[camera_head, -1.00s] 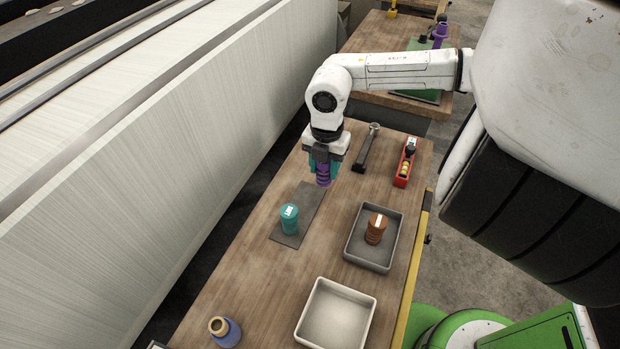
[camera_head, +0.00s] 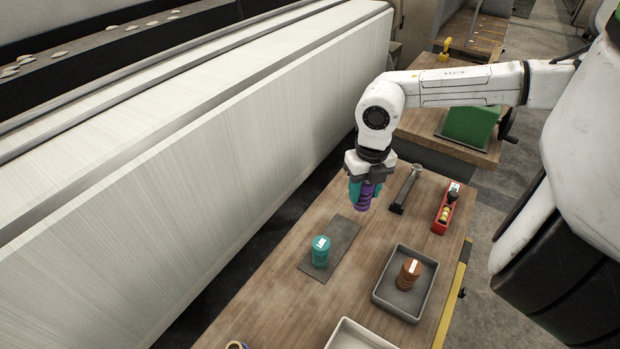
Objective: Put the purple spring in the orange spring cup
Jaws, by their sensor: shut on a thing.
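My gripper (camera_head: 365,188), with teal fingers, is shut on the purple spring (camera_head: 364,201). It holds the spring upright, pointing down, over the far part of the wooden bench. The orange-brown ribbed cup (camera_head: 408,275), with a white label, stands in a grey tray (camera_head: 382,296), nearer and to the right of my gripper. The spring is well apart from this cup. The inside of the cup cannot be made out.
A teal labelled cup (camera_head: 320,252) stands on a dark mat (camera_head: 344,236) nearer than my gripper. A dark tool (camera_head: 405,190) and a red holder (camera_head: 446,210) lie to the right. A pale tray (camera_head: 362,335) is cut off below. A long white loom panel (camera_head: 250,140) borders the left.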

